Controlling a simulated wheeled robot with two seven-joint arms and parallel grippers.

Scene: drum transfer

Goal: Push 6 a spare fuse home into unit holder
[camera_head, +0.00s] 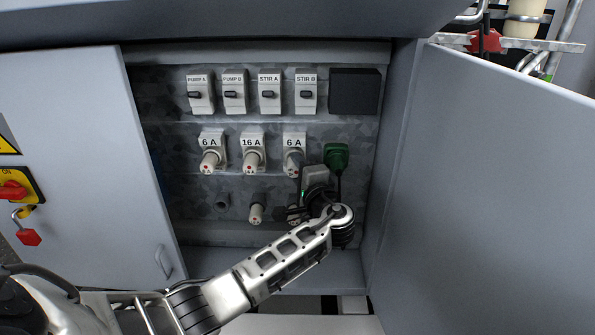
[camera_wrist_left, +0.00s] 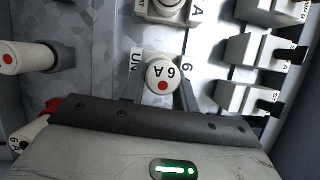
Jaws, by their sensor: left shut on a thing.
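My left gripper (camera_head: 303,174) is at the right-hand 6 A holder (camera_head: 294,140) in the cabinet's middle row. In the left wrist view, its fingers (camera_wrist_left: 161,92) are shut on a white fuse (camera_wrist_left: 164,74) marked 6 A with a red dot. The fuse (camera_head: 294,168) also shows in the head view, lined up with the holder. The holder's label (camera_wrist_left: 187,66), partly covered, shows "UN" and "6" on either side of the fuse. How deep the fuse sits is hidden behind its cap. My right gripper is in neither view.
Two neighbouring fuses (camera_head: 209,166) (camera_head: 252,167) sit left in the same row. Breakers (camera_head: 269,93) line the row above. Below are an empty-looking socket (camera_head: 221,203) and a fuse (camera_head: 256,213). A green plug-like part (camera_head: 336,157) is close right of my gripper. Open doors (camera_head: 485,190) flank the cabinet.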

